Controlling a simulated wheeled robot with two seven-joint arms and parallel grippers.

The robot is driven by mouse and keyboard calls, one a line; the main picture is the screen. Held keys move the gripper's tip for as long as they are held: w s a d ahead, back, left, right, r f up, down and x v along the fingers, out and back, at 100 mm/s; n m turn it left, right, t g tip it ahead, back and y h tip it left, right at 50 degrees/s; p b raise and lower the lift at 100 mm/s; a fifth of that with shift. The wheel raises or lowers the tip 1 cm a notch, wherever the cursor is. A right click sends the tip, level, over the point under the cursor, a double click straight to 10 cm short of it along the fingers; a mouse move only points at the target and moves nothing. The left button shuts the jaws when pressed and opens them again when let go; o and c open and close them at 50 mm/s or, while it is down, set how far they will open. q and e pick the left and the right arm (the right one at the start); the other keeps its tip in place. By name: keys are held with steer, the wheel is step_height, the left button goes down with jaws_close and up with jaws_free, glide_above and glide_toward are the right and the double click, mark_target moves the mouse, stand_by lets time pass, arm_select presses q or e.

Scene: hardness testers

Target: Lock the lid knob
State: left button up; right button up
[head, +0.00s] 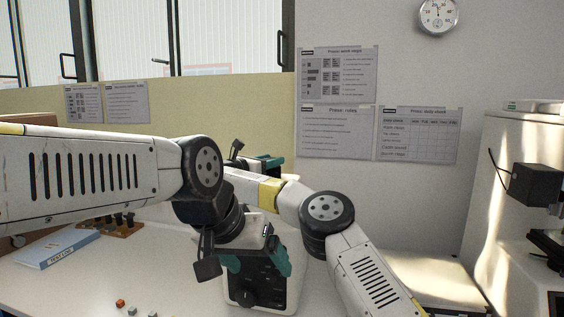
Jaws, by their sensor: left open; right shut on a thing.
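A white machine with a dark front panel (270,291) and a round black dial low on it stands on the table in the middle of the head view. My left gripper (256,263) is open in front of its upper part, with one teal finger on each side. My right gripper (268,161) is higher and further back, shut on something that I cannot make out. My arms and the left wrist cover the machine's top, so I cannot clearly see the lid or the lid knob, nor whether the knob is locked.
A blue-and-white book (62,248) and a wooden rack with black pegs (116,226) are on the table at left. Several small cubes (121,303) lie near the front edge. Another machine (538,185) stands at right. Posted sheets (335,131) hang on the back wall.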

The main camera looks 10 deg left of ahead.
steer(key=shift+m+h, duration=0.3)
steer(key=shift+h, duration=0.1)
steer(key=o, duration=1.4)
steer(key=v, duration=0.7)
steer(key=shift+s+a, duration=0.25)
steer(key=shift+s, duration=0.05)
